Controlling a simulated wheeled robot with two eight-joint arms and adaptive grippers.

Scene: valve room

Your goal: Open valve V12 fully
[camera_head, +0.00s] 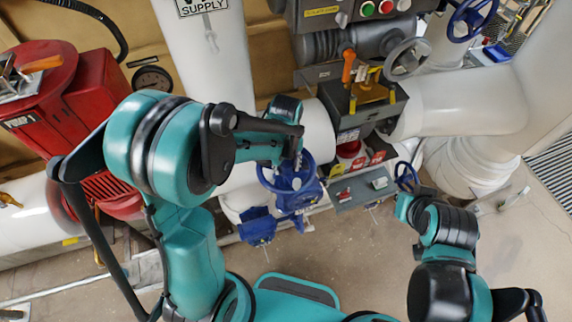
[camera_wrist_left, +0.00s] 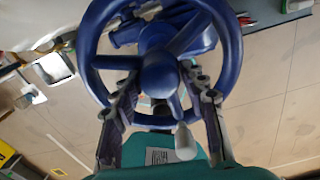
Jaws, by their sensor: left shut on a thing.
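A blue valve handwheel (camera_head: 284,183) sits on a blue valve body (camera_head: 296,202) low on the white pipework, near the middle of the head view. In the left wrist view the wheel (camera_wrist_left: 234,62) fills the upper middle, with its hub, spokes and a pale handle knob (camera_wrist_left: 185,142). My left gripper (camera_wrist_left: 163,92) is shut on the handwheel, its fingers to either side of the hub. In the head view my left gripper (camera_head: 292,150) reaches over the wheel's upper edge. My right gripper (camera_head: 404,204) is at the right; its fingers are not clear. The V12 tag is not readable.
A smaller blue handwheel (camera_head: 406,176) is near my right gripper. A grey handwheel (camera_head: 407,59) and another blue handwheel (camera_head: 471,18) are above. A dark box (camera_head: 362,105) with yellow parts is right of my left gripper. A red cabinet (camera_head: 98,98) stands left. Floor below is clear.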

